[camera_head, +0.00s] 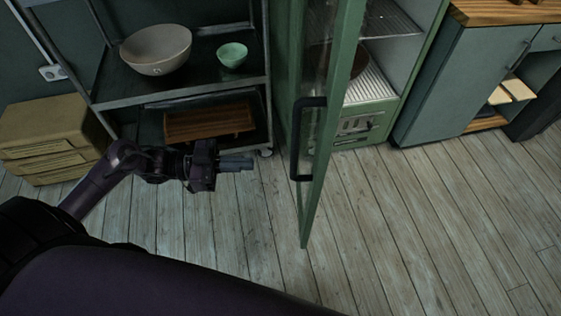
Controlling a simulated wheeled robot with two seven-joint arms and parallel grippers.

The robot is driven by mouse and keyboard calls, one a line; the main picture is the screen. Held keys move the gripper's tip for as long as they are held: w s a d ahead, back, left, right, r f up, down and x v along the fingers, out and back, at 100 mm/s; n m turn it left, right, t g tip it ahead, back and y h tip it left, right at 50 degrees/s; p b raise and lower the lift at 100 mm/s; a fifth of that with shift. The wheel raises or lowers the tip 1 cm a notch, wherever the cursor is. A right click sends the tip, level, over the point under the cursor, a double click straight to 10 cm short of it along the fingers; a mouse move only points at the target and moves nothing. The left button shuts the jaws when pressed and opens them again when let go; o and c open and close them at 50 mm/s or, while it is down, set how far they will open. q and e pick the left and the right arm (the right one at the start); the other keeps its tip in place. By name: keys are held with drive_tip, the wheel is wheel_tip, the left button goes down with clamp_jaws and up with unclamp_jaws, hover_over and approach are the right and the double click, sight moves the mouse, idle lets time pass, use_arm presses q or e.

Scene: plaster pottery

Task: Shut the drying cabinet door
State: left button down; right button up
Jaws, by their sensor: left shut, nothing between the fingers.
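The drying cabinet (415,75) is green with wire shelves inside. Its green-framed glass door (345,65) stands open and swings out toward me, with a dark bar handle (295,140) on the side facing left. My left gripper (248,163) is shut and empty. It points right, at about handle height in the picture, left of the door and apart from it. The right gripper does not show.
A metal rack (180,97) at the left holds a large beige bowl (155,50), a small green bowl (232,55) and a wooden crate (210,122). Cardboard boxes (50,130) stand at far left. A green counter (455,80) stands right. The wooden floor (430,220) is clear.

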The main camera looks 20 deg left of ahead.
use_arm(q)
drive_tip(key=p+x, duration=0.1)
drive_tip(key=x, duration=1.2)
drive_tip(key=shift+w, duration=0.15)
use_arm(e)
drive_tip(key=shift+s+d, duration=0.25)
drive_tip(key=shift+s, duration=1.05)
